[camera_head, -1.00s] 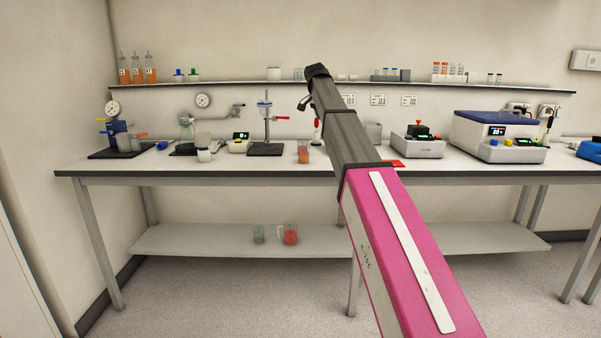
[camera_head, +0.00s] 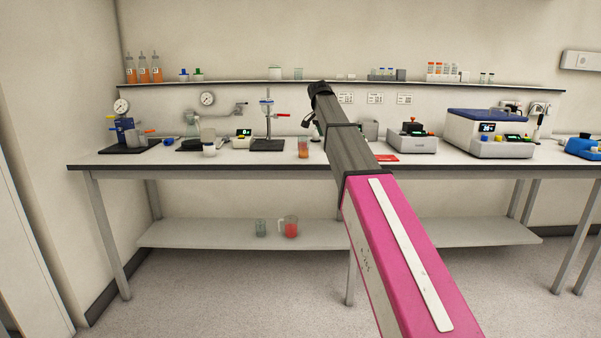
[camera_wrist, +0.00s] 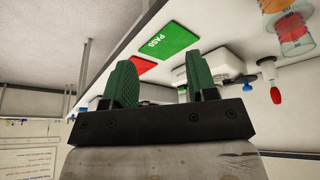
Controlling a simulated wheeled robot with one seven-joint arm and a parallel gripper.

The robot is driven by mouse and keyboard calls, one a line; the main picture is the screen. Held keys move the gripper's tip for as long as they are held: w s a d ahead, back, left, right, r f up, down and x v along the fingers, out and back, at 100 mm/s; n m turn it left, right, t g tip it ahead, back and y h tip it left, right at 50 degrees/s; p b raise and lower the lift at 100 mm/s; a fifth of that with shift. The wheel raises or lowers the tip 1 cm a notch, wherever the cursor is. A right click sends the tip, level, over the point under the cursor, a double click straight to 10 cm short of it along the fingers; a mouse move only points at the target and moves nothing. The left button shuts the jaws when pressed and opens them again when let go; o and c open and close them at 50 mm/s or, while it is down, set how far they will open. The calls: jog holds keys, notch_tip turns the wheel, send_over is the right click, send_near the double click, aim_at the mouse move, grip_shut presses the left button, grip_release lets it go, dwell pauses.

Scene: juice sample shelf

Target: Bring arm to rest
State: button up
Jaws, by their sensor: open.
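My arm reaches out from the lower right in the head view toward the bench. My gripper (camera_head: 309,119) is at its far end, small and partly hidden by the arm there. In the wrist view my gripper (camera_wrist: 160,88) shows two green fingers standing apart, with nothing between them. The wrist view is tilted. A green card marked PASS (camera_wrist: 158,40) and a red card (camera_wrist: 142,65) lie on the bench beyond the fingers. The red card also shows in the head view (camera_head: 388,158), just right of my arm.
The bench (camera_head: 230,165) carries a cup of orange liquid (camera_head: 303,148), a stand (camera_head: 268,130), a small grey device (camera_head: 412,140) and a large blue-lidded device (camera_head: 489,134). A wall shelf (camera_head: 220,82) holds bottles and vials. The lower shelf (camera_head: 200,235) holds a red jug (camera_head: 290,228).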

jog(key=s+d+f+n+g, duration=0.15)
jog(key=s+f, duration=0.35)
jog(key=f, duration=0.5)
jog(key=s+d+f+n+y, duration=0.1)
jog(key=s+d+f, duration=0.1)
jog(key=s+f, duration=0.5)
jog(key=s+d+f+n, duration=0.1)
jog(key=s+f+n, duration=0.15)
jog(key=f, duration=0.95)
jog(key=s+d+f+n+y, duration=0.1)
jog(key=s+f, duration=0.8)
jog(key=s, duration=0.3)
jog(key=s+d+f+n+g+y, duration=0.1)
jog(key=s+d+f+n, duration=0.1)
jog(key=s+f, duration=0.8)
jog(key=shift+s+d, duration=0.15)
jog(key=shift+s, duration=0.75)
jog(key=shift+f+g, duration=0.1)
jog(key=shift+g, duration=0.15)
